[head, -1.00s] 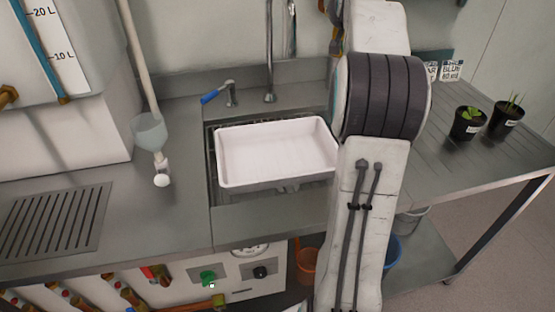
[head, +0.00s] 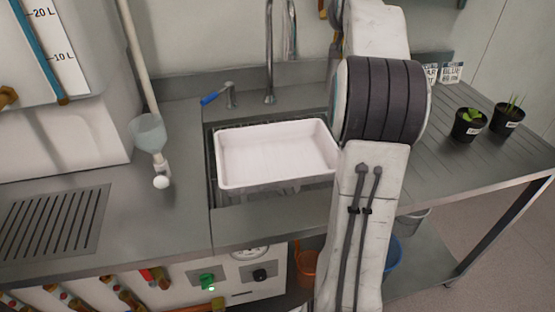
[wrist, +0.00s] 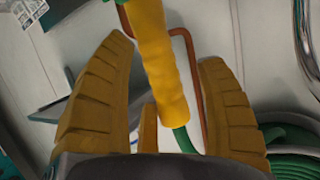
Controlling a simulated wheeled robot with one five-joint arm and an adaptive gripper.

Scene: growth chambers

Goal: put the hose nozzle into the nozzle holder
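The hose nozzle (wrist: 158,70) is a yellow grip in the wrist view, running from the top edge down to a green hose (wrist: 184,140). The nozzle's upper end is cut off by the frame. In the head view my arm hides the gripper and nozzle. I cannot make out the nozzle holder in either view.
Coiled green hose (wrist: 290,145) lies at lower right in the wrist view, with a bent copper-coloured pipe (wrist: 197,85) behind the nozzle. In the head view a white tray (head: 230,187) sits over the sink, beside a tap (head: 269,60). Potted plants (head: 468,127) stand on the right bench.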

